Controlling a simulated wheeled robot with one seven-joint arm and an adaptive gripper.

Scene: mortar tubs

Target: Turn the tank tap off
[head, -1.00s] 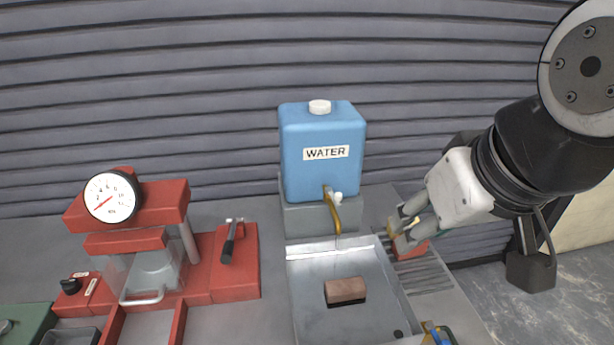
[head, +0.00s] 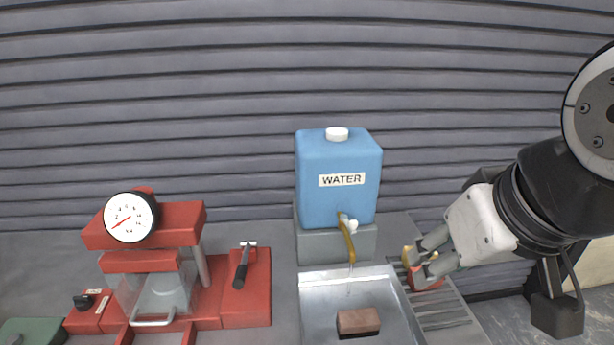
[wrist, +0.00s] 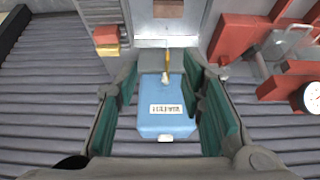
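The blue water tank (head: 338,200), labelled WATER, stands on a grey block (head: 312,243) against the ribbed wall. Its brass tap (head: 348,238) sticks out at the lower front, with a small white knob (head: 353,226) on it. A thin streak, seemingly water, hangs below the spout. My gripper (head: 418,268) is to the right of the tap, apart from it, its fingers pointing left. In the wrist view the fingers (wrist: 163,100) are spread and empty, with the tank (wrist: 167,115) and tap (wrist: 168,58) seen between them, upside down.
A metal tray (head: 312,310) with a brown brick (head: 358,321) lies below the tap. A red and yellow block (wrist: 107,38) sits by the slatted rack (head: 440,308), behind my gripper in the head view. A red press with a gauge (head: 130,217) and a black-handled lever (head: 242,268) stand left.

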